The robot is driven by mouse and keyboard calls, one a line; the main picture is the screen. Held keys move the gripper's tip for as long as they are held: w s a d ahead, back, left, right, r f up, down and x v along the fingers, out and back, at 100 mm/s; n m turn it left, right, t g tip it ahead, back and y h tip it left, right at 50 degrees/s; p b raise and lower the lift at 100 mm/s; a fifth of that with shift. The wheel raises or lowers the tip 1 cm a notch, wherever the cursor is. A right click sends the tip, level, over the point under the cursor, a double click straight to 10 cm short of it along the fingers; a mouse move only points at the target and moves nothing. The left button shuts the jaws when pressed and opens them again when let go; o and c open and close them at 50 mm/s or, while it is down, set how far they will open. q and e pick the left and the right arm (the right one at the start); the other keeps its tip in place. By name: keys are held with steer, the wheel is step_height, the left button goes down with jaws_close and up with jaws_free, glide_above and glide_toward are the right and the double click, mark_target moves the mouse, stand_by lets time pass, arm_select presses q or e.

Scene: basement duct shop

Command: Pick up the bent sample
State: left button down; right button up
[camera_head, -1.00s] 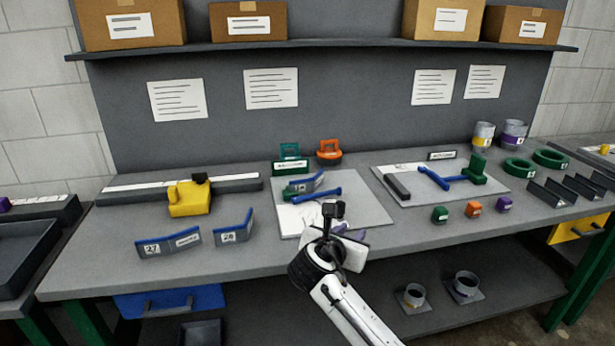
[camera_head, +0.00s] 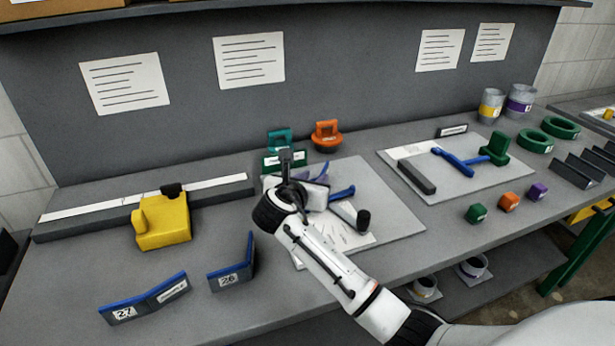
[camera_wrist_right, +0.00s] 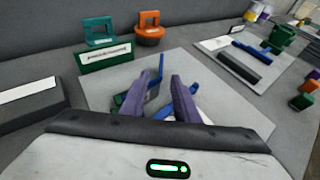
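My right gripper (camera_head: 312,187) is over the left grey mat (camera_head: 391,222), its arm hiding part of it. In the right wrist view its two purple fingers (camera_wrist_right: 160,88) are apart. A grey bent piece with a blue edge (camera_wrist_right: 153,90) shows between and just beyond the fingers; I cannot tell whether they touch it. In the head view the gripper mostly hides it. Two more bent pieces with blue edges stand at the bench front left: one marked 27 (camera_head: 145,300) and one that seems marked 26 (camera_head: 232,266). My left gripper is not in view.
Teal (camera_head: 280,140) and orange (camera_head: 327,136) handled blocks stand behind the mat. A yellow block (camera_head: 162,222) sits left by a long dark bar (camera_head: 90,217). A blue-handled tool (camera_head: 342,193) lies on the mat. A second mat (camera_head: 468,188) is to the right.

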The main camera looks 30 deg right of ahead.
mark_target(324, 169)
steer(key=x, duration=0.2)
steer(key=shift+w+d+f, duration=0.1)
steer(key=shift+d+f, duration=0.1)
steer(key=shift+d, duration=0.15)
steer(key=shift+r+x, duration=0.1)
steer(key=shift+x, duration=1.2)
steer(key=shift+r+x, duration=0.15)
steer(key=shift+x, duration=1.15)
steer(key=shift+w, duration=0.1)
jaws_close()
